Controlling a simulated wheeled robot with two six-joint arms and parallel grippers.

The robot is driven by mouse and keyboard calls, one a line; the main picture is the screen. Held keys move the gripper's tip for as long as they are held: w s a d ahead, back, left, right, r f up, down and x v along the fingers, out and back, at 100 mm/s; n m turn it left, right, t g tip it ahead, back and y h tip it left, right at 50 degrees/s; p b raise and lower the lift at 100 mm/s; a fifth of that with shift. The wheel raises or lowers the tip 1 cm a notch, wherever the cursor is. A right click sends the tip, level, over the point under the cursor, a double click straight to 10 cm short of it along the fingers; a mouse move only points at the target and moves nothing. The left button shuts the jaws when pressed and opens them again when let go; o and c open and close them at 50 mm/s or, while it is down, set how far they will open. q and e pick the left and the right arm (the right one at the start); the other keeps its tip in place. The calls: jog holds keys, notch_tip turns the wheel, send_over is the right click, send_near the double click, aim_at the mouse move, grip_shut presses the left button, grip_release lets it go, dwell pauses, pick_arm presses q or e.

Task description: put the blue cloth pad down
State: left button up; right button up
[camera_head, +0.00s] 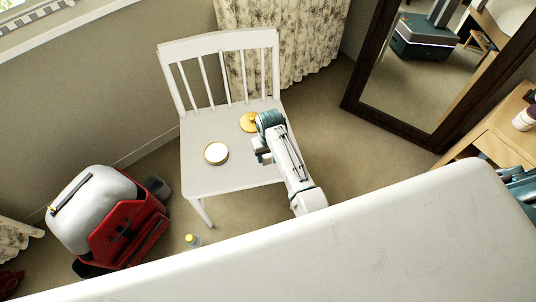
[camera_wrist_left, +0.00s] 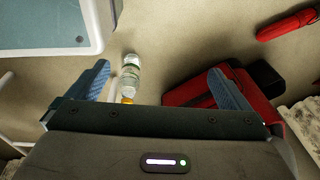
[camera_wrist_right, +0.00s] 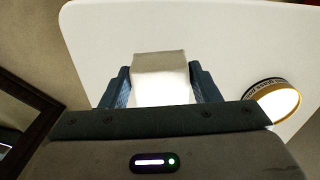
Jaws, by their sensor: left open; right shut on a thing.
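My right gripper (camera_wrist_right: 160,85) is shut on a pale grey, block-like thing (camera_wrist_right: 160,62) in the right wrist view. No blue shows on it, so I cannot tell if it is the cloth pad. In the head view my right gripper (camera_head: 261,150) is over the right part of the white chair's seat (camera_head: 210,182). The gap between the held thing and the seat cannot be judged. My left gripper (camera_wrist_left: 160,86) is open and empty above the floor in the left wrist view. It is not visible in the head view.
A round gold-rimmed tin (camera_head: 216,153) and a yellow disc (camera_head: 249,122) are on the seat. A red and white case (camera_head: 125,225) stands left of the chair. A yellow-capped bottle (camera_head: 192,240) is on the floor. A dark-framed mirror (camera_head: 412,80) leans at right. The seat's front left is clear.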

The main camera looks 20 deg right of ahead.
aim_at(268, 155)
jog(key=shift+w, duration=0.3)
jog(key=shift+w+f, duration=0.65)
jog(key=shift+f, duration=0.5)
jog(key=shift+d+f, duration=0.1)
jog(key=shift+f, duration=0.15)
pick_arm(q)
jog(key=shift+s+a+f, duration=0.1)
jog(key=shift+s+f, duration=0.45)
jog(key=shift+s, duration=0.1)
pick_arm(e)
jog(key=shift+f, duration=0.25)
jog(key=o, duration=0.9)
pick_arm(q)
jog(key=shift+w, duration=0.1)
pick_arm(e)
jog(key=shift+f, duration=0.1)
